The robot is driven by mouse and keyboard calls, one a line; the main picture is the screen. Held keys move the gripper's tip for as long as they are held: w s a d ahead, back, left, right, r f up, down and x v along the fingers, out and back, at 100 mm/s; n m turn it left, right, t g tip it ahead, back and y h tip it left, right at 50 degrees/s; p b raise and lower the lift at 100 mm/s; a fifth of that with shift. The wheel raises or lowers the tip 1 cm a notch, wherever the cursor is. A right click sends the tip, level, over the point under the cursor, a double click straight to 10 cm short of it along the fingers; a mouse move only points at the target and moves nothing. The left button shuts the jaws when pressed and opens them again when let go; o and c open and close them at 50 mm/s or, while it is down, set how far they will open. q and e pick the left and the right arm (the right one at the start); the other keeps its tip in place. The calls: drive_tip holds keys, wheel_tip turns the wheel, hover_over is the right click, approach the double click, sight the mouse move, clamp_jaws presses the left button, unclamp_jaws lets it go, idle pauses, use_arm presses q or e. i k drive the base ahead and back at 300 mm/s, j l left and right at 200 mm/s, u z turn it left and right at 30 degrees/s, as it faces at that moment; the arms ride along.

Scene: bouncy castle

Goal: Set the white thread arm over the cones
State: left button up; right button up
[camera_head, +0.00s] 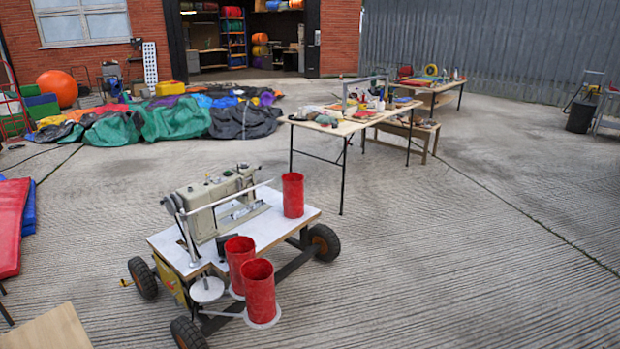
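A sewing machine (222,203) stands on a white-topped wheeled cart (268,232). A thin white arm (228,197), which looks like the thread arm, runs from the top of a post (186,238) at the machine's left, up and right across its front. Its free tip ends just left of the far red cone (293,195), which is cylinder-shaped and stands at the tabletop's right. Two more red cones, a middle one (240,262) and a near one (261,291), stand low at the cart's near side. In the picture the arm is clear of these two. Neither gripper is in view.
A round white plate (207,290) sits left of the near cones. A cluttered folding table (345,127) stands behind the cart. Red and blue mats (12,225) lie at the left edge, a wooden board (45,331) below them. Concrete to the right is clear.

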sight(183, 217)
drive_tip(key=i+l+z, duration=0.45)
drive_tip(key=i+l, duration=0.15)
drive_tip(key=i, duration=0.35)
drive_tip(key=i+u, duration=0.8)
drive_tip(key=u, duration=0.2)
